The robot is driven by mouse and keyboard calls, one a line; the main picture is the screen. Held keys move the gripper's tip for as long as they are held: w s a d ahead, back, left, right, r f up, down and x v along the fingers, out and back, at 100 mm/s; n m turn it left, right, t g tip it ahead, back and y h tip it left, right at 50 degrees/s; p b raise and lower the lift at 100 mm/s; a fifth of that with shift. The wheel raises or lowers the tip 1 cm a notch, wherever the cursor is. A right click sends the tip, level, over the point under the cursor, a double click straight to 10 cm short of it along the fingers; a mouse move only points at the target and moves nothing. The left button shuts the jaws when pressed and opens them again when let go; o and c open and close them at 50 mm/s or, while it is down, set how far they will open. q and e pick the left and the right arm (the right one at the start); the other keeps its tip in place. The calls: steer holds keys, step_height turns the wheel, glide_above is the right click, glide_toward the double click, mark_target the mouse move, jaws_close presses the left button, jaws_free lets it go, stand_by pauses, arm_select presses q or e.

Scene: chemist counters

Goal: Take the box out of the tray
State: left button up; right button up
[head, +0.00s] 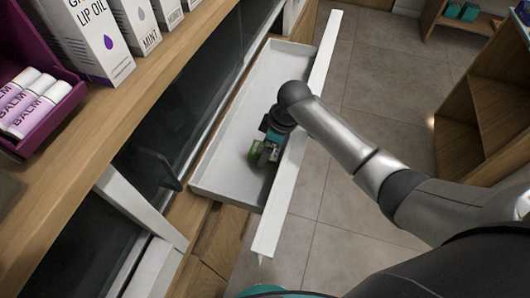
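The tray (228,165) is a white, shallow, drawer-like tray, pulled out from the wooden counter, with a long white front panel. A small green box (256,152) is in its near part, close to the front panel. My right arm comes in from the right over the front panel. My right gripper (265,155) points down into the tray, right at the box, and partly hides it. Its fingers are small and dark here, so I cannot tell whether they are closed on the box. My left gripper is not in view.
On the wooden counter at the left stand white cartons (97,38) and a purple holder (55,125) with balm tubes. A dark panel (188,95) runs between counter and tray. Wooden shelves (485,115) stand at the right. The tiled floor (385,80) between is clear.

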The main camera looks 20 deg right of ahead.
steer(key=c, duration=1.3)
steer(key=shift+c, duration=0.2)
